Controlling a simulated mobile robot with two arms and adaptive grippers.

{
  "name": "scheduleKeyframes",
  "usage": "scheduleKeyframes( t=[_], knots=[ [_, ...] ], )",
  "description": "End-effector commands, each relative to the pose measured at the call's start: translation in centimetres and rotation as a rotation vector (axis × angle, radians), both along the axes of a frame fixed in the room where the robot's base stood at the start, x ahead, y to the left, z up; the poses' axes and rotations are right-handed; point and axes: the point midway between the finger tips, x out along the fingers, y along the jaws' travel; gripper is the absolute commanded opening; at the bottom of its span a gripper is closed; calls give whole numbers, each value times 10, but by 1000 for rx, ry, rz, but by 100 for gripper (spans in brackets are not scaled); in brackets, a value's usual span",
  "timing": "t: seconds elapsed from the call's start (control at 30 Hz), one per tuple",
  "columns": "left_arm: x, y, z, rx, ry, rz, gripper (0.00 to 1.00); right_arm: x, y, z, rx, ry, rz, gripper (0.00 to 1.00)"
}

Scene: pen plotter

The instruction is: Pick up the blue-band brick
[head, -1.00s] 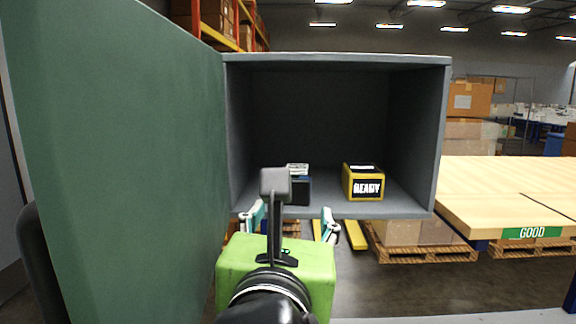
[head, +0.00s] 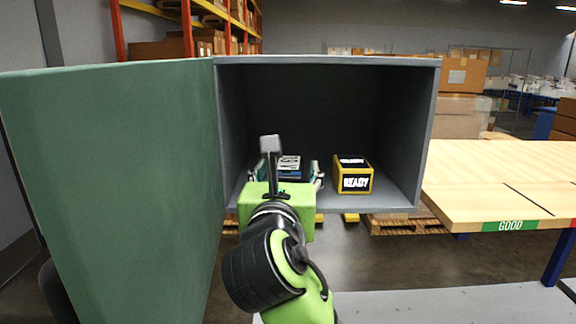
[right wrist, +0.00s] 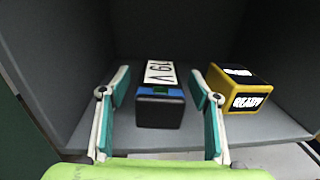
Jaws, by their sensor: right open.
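The blue-band brick (right wrist: 161,106) is a dark block with a blue band and a white label on top. It sits on the floor of the open grey cabinet (head: 328,61), and in the head view the brick (head: 289,168) is partly hidden behind my right gripper. My right gripper (right wrist: 160,112) is open, its two teal-padded fingers on either side of the brick's near part, with gaps showing on both sides. In the head view the right gripper (head: 283,180) reaches into the cabinet front. My left gripper is not in view.
A yellow-edged box marked READY (head: 353,175) stands right of the brick, close to the right finger; it also shows in the right wrist view (right wrist: 239,89). The green door (head: 115,180) hangs open at left. A wooden table (head: 500,180) marked GOOD is at right.

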Motion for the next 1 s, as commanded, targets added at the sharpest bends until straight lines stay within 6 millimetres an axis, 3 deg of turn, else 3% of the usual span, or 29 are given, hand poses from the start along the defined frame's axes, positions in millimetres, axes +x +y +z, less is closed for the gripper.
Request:
scheduleKeyframes(
  t=[0.13,0.37,0.57,0.6,1.0],
  knots=[
    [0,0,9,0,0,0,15,14,-1,1,-1,1,0,57],
    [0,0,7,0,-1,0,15,16,-1,-1,0,0,0,57],
    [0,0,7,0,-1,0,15,16,-1,0,0,0,0,10],
    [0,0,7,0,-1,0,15,16,-1,0,0,-1,0,6],
    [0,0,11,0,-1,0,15,18,-2,3,0,-3,-1,6]
  ],
)
